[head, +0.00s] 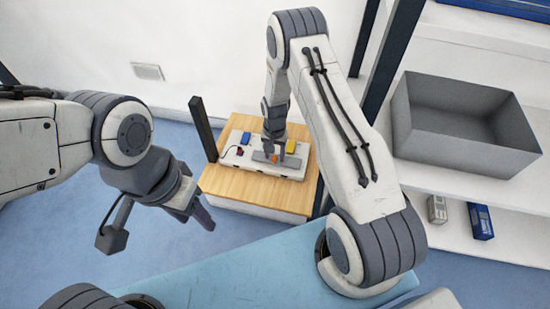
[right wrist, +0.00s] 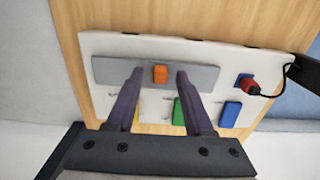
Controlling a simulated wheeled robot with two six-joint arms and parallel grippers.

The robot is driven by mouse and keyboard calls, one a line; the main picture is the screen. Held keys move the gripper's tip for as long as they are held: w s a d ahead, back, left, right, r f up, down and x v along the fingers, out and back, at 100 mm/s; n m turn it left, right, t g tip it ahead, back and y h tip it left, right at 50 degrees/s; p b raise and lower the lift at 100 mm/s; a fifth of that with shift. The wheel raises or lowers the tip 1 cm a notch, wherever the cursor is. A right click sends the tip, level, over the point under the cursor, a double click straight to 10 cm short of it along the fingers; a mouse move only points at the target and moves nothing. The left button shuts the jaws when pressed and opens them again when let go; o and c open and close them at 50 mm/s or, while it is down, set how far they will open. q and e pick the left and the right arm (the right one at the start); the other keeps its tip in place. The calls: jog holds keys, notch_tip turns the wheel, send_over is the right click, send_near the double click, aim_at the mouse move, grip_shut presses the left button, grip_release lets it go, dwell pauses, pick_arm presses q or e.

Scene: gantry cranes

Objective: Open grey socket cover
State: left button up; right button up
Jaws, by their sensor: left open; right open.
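A white panel (head: 238,163) lies on the wooden table top. It bears a long grey plate (head: 262,157), the only grey cover-like part I see, with an orange block (right wrist: 160,74) at its middle. The grey plate also shows in the right wrist view (right wrist: 110,70), lying flat along the panel. My right gripper (right wrist: 160,80) is open, with its fingertips over the grey plate on either side of the orange block. I cannot tell whether they touch. My left gripper (head: 203,214) is open and empty, in front of the table and away from the panel.
Blue (right wrist: 229,114), green (right wrist: 178,112) and partly hidden yellow pieces sit along the panel. A red plug (right wrist: 250,88) with a black cable is at its end. A dark post (head: 203,128) stands beside the table. A grey bin (head: 450,143) is on the right shelf.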

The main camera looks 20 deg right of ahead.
jog(key=shift+f, duration=0.25)
grip_shut()
jog(key=shift+s, duration=0.1)
dwell(1.2)
